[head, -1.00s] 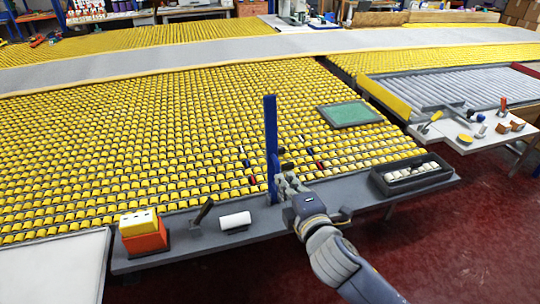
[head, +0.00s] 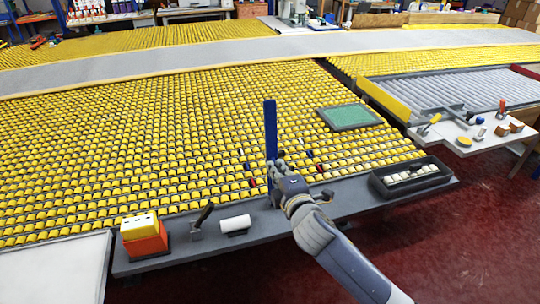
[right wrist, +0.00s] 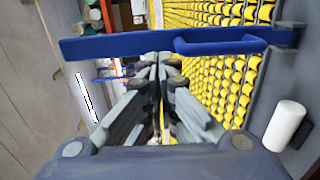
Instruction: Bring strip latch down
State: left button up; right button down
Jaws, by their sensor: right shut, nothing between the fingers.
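The strip latch is a blue bar (head: 270,130) standing upright from the grey front ledge in the head view. It crosses the upper right wrist view as a long blue bar (right wrist: 120,46) with a blue loop handle (right wrist: 215,47). My right gripper (head: 278,172) is beside the bar's lower part in the head view and hides its foot. In the right wrist view the fingers (right wrist: 160,62) are closed together with nothing between them, near the bar. I cannot tell whether they touch it. My left gripper is not in view.
The grey ledge (head: 185,249) holds a yellow-and-orange block (head: 142,236), a dark-handled tool (head: 203,216), a white roll (head: 236,223) and a dark tray (head: 381,187). A yellow roller bed (head: 130,140) lies behind, with a green panel (head: 349,115) on it.

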jog(key=r+x, duration=0.1)
jog(key=x, duration=0.5)
jog(key=shift+w+f+p, duration=0.15)
jog(key=shift+f+p, duration=0.25)
jog(key=shift+f, duration=0.15)
jog(key=shift+a+r, duration=0.1)
